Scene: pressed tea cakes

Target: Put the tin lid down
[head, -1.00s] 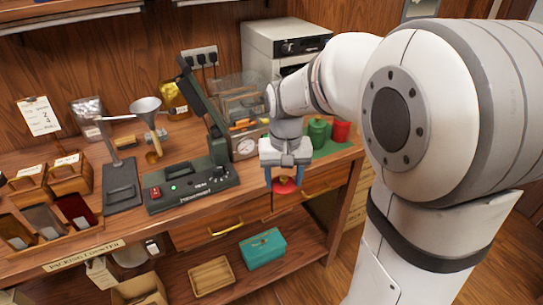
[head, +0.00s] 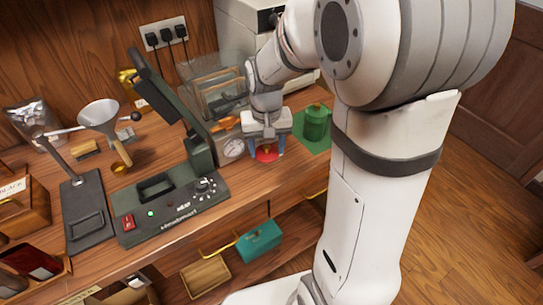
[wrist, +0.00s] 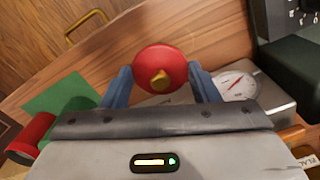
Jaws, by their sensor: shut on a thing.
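My gripper (head: 266,150) is shut on the tin lid (head: 267,154), a round red lid with a yellow knob. The lid also shows in the wrist view (wrist: 158,66), between the two blue fingers. It is above the wooden counter, right of the dial scale (head: 234,149); its exact height is hard to tell. A green tin (head: 315,124) stands on the green mat (head: 313,150) to the right of the gripper. A red tin (wrist: 31,134) shows beside the mat in the wrist view; my arm hides it in the head view.
The heat sealer (head: 180,203) with its raised arm stands left of the scale. A clear case (head: 213,85) is behind. A funnel stand (head: 100,117) is at the far left. The counter's front edge is close to the lid, with a drawer handle (wrist: 87,27) below it.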

